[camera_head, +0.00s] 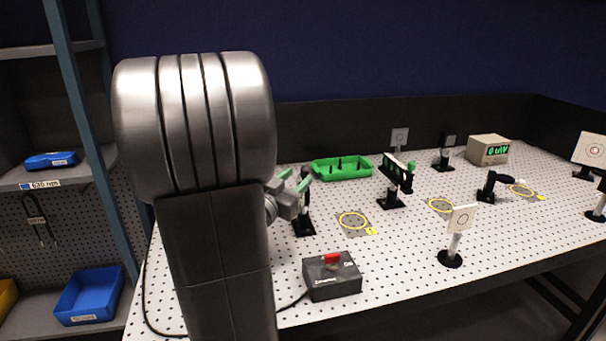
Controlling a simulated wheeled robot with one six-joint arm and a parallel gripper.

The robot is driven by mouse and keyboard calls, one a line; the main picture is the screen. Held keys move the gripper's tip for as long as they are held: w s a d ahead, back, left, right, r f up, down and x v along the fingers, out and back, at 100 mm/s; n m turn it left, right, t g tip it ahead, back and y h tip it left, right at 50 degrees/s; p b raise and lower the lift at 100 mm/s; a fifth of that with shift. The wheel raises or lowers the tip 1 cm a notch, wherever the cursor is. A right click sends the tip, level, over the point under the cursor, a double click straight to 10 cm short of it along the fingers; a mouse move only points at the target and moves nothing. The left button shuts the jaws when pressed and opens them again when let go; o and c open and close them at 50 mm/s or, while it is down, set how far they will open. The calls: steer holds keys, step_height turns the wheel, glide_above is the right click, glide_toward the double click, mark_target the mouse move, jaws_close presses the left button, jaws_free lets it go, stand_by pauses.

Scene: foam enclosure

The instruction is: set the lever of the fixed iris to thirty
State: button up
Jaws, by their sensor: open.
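My gripper (297,181) shows just right of my large grey arm, with two green-tipped fingers spread apart. It is open and I see nothing held between them. A black post mount (303,218) stands on the perforated table right beside and behind the fingers. Its upper part is mostly covered by my gripper. This may be the fixed iris, but its lever and scale cannot be made out. I cannot tell whether a finger touches it. My arm hides the table's left part.
A black box with a red switch (332,276) sits at the front. A green tray (343,170), a black mount with a green part (393,185), a white target card (461,219) and a meter (488,150) stand on the perforated table (400,268). Yellow rings (353,213) mark spots.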

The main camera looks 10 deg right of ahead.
mark_target(302, 173)
steer(key=v, duration=0.9)
steer(key=shift+w, duration=0.1)
steer(key=x, duration=1.3)
steer(key=shift+w+d+p, duration=0.1)
steer(key=shift+d+p, duration=0.2)
